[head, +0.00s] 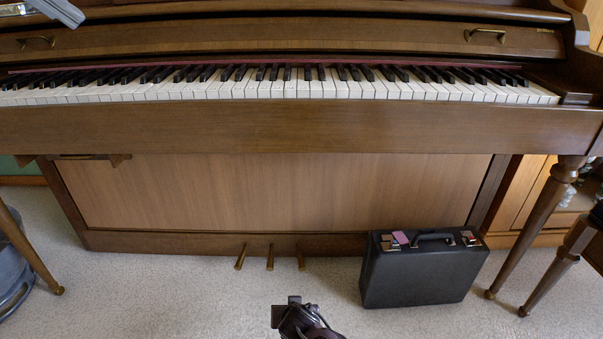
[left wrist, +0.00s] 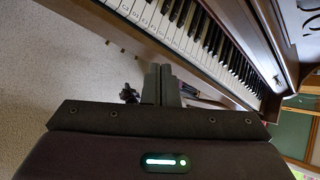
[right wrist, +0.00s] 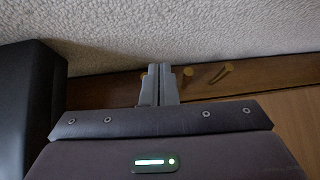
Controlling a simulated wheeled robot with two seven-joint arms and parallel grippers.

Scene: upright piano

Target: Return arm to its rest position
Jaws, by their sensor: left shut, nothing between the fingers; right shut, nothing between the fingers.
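My left gripper (head: 62,11) shows at the top left of the head view, in front of the piano's upper front and above the keys. In the left wrist view its two grey fingers (left wrist: 161,84) are together and empty, with the keyboard beyond and to the right. My right gripper (right wrist: 160,84) shows in the right wrist view with its grey fingers together and empty. Behind its fingertips are the brass pedals (right wrist: 188,72) and the carpet. I cannot tell from this view whether it touches them. A dark jointed part shows at the bottom middle of the head view.
The upright piano (head: 300,130) fills most of the head view, its keyboard (head: 310,88) uncovered. A black briefcase (head: 424,273) stands on the carpet right of the pedals (head: 270,257).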

